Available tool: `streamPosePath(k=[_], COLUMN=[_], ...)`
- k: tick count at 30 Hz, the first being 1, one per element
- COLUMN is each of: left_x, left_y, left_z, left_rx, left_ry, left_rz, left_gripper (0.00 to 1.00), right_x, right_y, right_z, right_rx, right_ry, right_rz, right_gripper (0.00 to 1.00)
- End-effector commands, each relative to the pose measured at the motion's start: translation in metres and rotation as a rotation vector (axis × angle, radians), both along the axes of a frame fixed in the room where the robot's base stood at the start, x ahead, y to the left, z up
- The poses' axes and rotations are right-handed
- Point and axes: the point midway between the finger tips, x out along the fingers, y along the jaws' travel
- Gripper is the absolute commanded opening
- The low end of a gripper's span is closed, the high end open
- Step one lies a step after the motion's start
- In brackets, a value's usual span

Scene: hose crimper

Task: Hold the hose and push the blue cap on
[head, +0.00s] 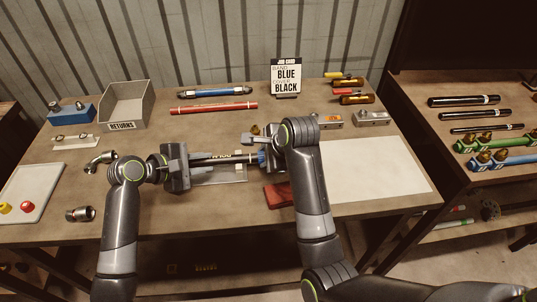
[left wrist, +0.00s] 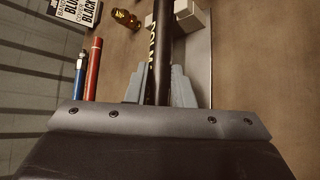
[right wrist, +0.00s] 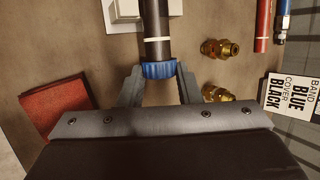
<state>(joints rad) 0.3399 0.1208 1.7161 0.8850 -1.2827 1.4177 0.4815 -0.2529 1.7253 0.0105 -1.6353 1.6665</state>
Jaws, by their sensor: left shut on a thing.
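A black hose (head: 222,159) with pale lettering lies level between my two grippers, above a light block on the table. My left gripper (head: 182,166) is shut on the hose, which also runs between its fingers in the left wrist view (left wrist: 162,60). The blue cap (right wrist: 159,70) is at the hose's right end, in line with it, and touches it; how deep the hose sits in it cannot be told. A white ring (right wrist: 158,39) circles the hose near the cap. My right gripper (right wrist: 159,78) has its fingers against both sides of the cap.
A job card (head: 286,77) reads band blue, cover black. A red hose (head: 213,107) and a blue hose (head: 214,91) lie behind. A returns bin (head: 126,108) stands back left. A red pad (head: 281,196) lies by my right arm; a white sheet (head: 375,172) lies right. Brass fittings (right wrist: 218,48) are near.

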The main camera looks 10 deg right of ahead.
Motion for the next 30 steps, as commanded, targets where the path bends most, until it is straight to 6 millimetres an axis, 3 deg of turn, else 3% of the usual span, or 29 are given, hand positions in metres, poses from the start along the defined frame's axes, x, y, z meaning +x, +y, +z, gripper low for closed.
streamPosePath(k=[1,6,17,30], left_x=[0.000,0.000,0.000,0.000], left_y=[-0.001,-0.001,-0.001,-0.001], left_z=[0.001,0.001,0.001,0.000], left_rx=[-0.002,-0.002,-0.002,-0.001], left_ry=[-0.001,-0.001,-0.001,-0.001], left_rz=[-0.002,-0.001,-0.001,-0.001], left_gripper=[0.00,0.00,0.00,0.00], right_x=[0.000,0.000,-0.003,-0.031], right_y=[0.002,0.001,-0.001,-0.019], right_z=[0.000,0.000,0.006,0.055], right_rx=[0.004,0.003,0.002,0.002], right_ry=[0.001,0.001,-0.002,-0.002], right_rz=[0.003,0.002,0.000,0.002], right_gripper=[0.36,0.56,0.56,0.56])
